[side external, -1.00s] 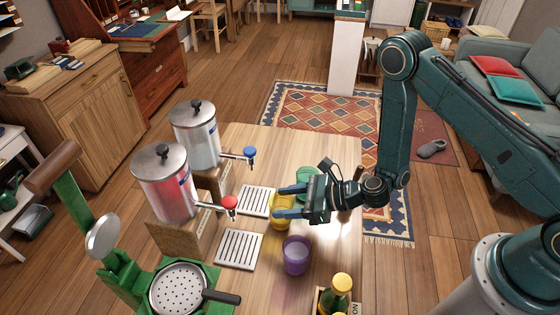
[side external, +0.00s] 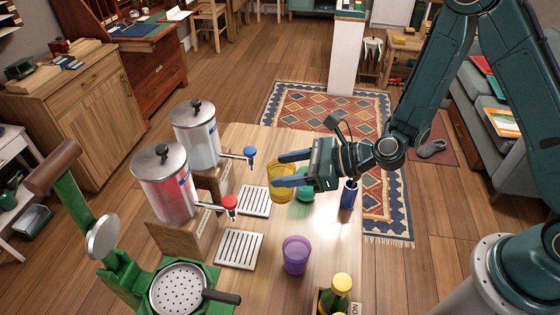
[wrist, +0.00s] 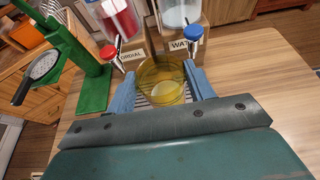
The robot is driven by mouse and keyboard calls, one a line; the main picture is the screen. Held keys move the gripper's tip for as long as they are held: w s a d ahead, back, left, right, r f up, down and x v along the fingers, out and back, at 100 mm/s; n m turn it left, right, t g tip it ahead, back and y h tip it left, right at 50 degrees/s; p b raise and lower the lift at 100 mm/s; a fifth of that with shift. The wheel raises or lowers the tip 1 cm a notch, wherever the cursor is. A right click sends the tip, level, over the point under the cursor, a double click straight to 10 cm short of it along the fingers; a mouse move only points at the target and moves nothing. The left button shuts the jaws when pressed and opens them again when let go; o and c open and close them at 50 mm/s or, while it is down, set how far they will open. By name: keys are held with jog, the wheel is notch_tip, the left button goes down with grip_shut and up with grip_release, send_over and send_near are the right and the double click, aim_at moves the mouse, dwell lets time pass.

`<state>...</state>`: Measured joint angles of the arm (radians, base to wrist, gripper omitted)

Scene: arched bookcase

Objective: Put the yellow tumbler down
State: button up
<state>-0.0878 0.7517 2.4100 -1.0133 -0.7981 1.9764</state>
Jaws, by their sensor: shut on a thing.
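The yellow tumbler (side external: 281,188) is see-through and upright, between the two blue fingers of my gripper (side external: 282,170). My gripper is shut on it from the right in the side view. In the wrist view the tumbler (wrist: 162,85) sits between the fingers, with a slatted drip tray partly visible beyond and below it. In the side view it is just right of the far drip tray (side external: 254,201). It looks raised above the wooden table (side external: 318,225), but its exact height is hard to tell.
A purple tumbler (side external: 296,256) stands nearer the camera. A green tumbler (side external: 305,193) is partly hidden by my gripper. Two dispensers with red (side external: 229,202) and blue (side external: 249,152) taps stand left. The near drip tray (side external: 239,249) is empty.

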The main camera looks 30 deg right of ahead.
notch_tip(320, 180, up, 8)
jog(key=shift+r, duration=0.15)
dwell(0.4)
jog(key=shift+r, duration=0.15)
dwell(0.6)
jog(key=shift+r, duration=2.4)
jog(key=w+d+r+n+g+y, duration=0.1)
jog(key=w+r+n+y, duration=0.15)
jog(key=w, duration=1.25)
jog(key=shift+w+d+f+n+g, duration=0.95)
jog(key=shift+w+d+f+g, duration=0.5)
jog(key=shift+w+d, duration=3.15)
notch_tip(320, 180, down, 22)
jog(key=shift+y, duration=0.35)
jog(key=shift+d, duration=0.1)
